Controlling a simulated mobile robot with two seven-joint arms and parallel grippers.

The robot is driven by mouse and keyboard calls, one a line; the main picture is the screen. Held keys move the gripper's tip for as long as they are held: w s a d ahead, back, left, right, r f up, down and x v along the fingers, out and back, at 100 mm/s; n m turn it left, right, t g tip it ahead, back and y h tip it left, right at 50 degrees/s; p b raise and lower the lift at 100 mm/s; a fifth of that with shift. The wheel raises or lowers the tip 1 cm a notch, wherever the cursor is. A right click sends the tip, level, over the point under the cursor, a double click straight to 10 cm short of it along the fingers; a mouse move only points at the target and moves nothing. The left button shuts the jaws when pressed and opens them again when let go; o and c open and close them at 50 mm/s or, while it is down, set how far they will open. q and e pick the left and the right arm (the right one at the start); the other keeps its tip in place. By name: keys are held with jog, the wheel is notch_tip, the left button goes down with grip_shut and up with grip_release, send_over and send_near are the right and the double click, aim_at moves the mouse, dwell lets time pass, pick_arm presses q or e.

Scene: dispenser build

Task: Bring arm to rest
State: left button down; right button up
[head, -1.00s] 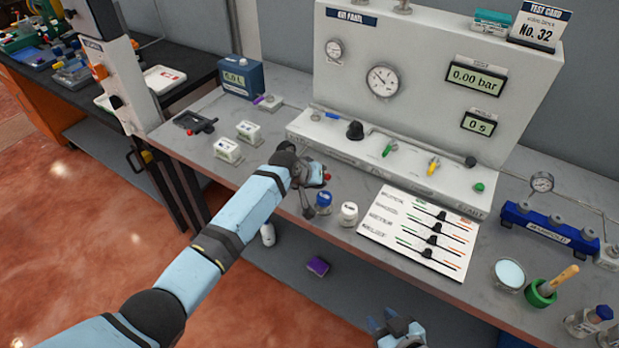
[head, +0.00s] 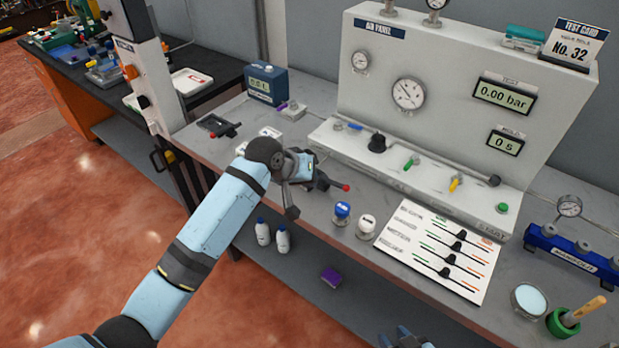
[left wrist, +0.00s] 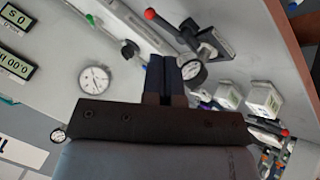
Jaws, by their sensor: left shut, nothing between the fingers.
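My left arm's blue links come in from the left in the head view. My left gripper (head: 322,183) is over the front of the bench, left of the blue-capped bottle (head: 342,211). In the left wrist view its two dark fingers (left wrist: 172,80) are together with nothing between them. A red-tipped handle (head: 346,187) lies just right of the gripper in the head view. It also shows beyond the fingers in the left wrist view (left wrist: 150,14). My right gripper (head: 402,340) is cut off at the bottom edge, so its jaws cannot be judged.
The gauge panel (head: 440,95) stands at the back. A white-capped bottle (head: 366,224), slider card (head: 440,250), blue manifold (head: 575,253), dish (head: 528,298) and green mortar (head: 562,322) are on the bench. White bottles (head: 262,232) and a purple block (head: 331,276) are on the lower shelf.

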dwell(0.4)
pick_arm(q)
jog(key=s+a+f+n+t, duration=0.1)
jog(key=s+a+f+t, duration=0.1)
jog(key=s+a+f, duration=0.4)
jog(key=s+a+f+t, duration=0.2)
jog(key=s+a+f, duration=0.3)
jog(key=s+f, duration=0.35)
jog(key=s+a+f+t+y, duration=0.1)
jog(key=s+a, duration=0.4)
jog(key=s, duration=0.3)
jog(key=s+a+f+m+t+y, duration=0.1)
jog(key=s+a+f+y, duration=0.1)
jog(key=s+a, duration=0.4)
jog(key=s, duration=0.3)
jog(key=shift+a+f+t+y+p, duration=0.2)
jog(key=shift+t+y+p, duration=0.1)
jog(key=shift+p, duration=0.1)
